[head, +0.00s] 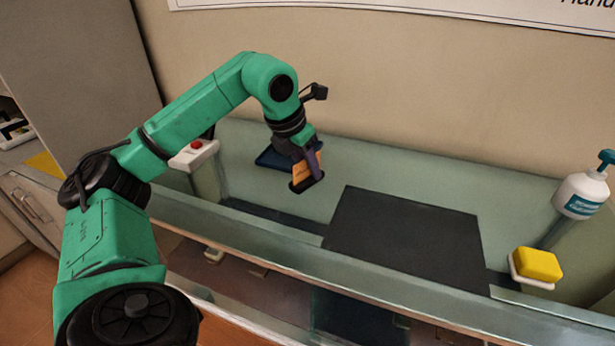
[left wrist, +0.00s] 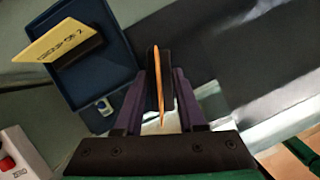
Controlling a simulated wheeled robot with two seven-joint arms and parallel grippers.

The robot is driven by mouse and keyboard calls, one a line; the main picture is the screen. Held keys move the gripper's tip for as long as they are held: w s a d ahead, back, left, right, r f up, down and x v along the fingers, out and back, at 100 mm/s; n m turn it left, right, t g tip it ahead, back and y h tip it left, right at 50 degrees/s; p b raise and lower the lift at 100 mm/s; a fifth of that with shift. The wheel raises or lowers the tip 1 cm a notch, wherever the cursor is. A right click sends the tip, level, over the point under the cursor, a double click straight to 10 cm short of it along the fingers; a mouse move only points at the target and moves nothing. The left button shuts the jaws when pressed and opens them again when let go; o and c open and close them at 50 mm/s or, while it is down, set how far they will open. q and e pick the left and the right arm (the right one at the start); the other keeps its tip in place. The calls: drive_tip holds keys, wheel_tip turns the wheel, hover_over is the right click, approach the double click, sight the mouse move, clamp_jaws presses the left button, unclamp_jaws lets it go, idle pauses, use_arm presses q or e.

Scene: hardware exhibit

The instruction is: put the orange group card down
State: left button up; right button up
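The orange group card (left wrist: 158,85) stands edge-on between the purple fingers of my left gripper (left wrist: 163,92) in the left wrist view, against a black part that looks like its stand. In the head view, my left gripper (head: 312,168) holds the orange card (head: 299,172), with the black part at its lower end, in front of the blue tray. A gap beneath the card cannot be judged. The blue tray (left wrist: 121,37) lies left of the fingers in the wrist view, and its edge shows in the head view (head: 268,160). My right gripper is not in view.
A dark mat (head: 405,238) lies bare on the pale counter. A red-button box (head: 194,153) stands left; a yellow sponge (head: 539,264) and pump bottle (head: 581,194) stand right.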

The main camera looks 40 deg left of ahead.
use_arm(q)
clamp_jaws()
idle(1.4)
